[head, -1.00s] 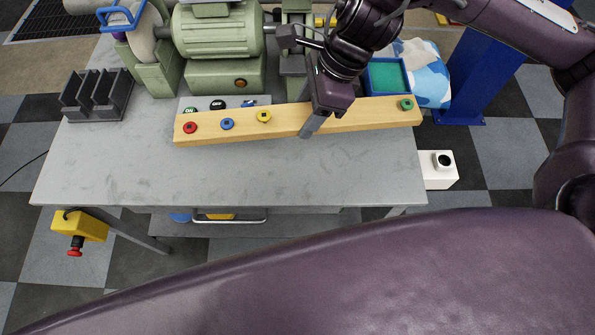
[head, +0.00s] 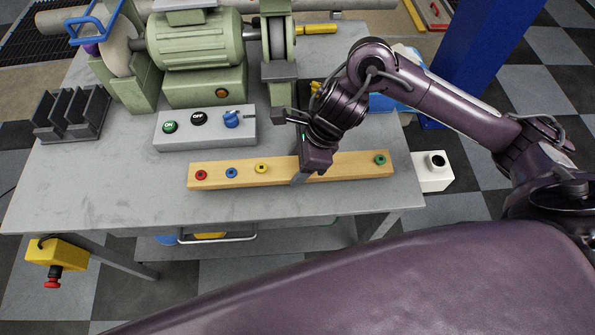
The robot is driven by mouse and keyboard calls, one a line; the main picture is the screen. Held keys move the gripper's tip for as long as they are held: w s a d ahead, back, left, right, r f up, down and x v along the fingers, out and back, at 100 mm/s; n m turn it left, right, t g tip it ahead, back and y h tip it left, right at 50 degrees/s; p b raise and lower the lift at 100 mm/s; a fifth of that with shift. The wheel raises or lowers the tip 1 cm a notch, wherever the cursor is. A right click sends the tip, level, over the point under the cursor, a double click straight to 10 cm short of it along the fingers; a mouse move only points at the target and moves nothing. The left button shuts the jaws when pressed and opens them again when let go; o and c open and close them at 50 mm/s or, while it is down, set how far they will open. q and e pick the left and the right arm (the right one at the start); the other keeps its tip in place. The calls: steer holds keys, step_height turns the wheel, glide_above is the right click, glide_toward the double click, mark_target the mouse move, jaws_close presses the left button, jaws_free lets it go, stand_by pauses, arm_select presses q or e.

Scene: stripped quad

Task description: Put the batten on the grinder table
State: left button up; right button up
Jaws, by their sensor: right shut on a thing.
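The batten (head: 225,176) is a long light-wood bar with red, blue, yellow and green round pieces along its top. It lies level, left to right, over the front part of the grey grinder table (head: 100,185). My right gripper (head: 302,172) is shut on it right of its middle, between the yellow and green pieces, with the fingers pointing down. The batten is at or very near the tabletop; I cannot tell whether it touches. The green grinder (head: 195,45) stands behind it. My left gripper is not in view.
A grey control box (head: 205,127) with ON and OFF buttons and a blue knob sits just behind the batten. A dark slotted rack (head: 70,115) stands at the left. A yellow stop box (head: 58,254) hangs at the front left. The tabletop left of the batten is clear.

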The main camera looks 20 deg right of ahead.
steer(key=shift+f+b, duration=0.5)
steer(key=shift+f, duration=1.3)
steer(key=shift+f, duration=0.1)
steer(key=o, duration=1.2)
steer(key=shift+o, duration=0.2)
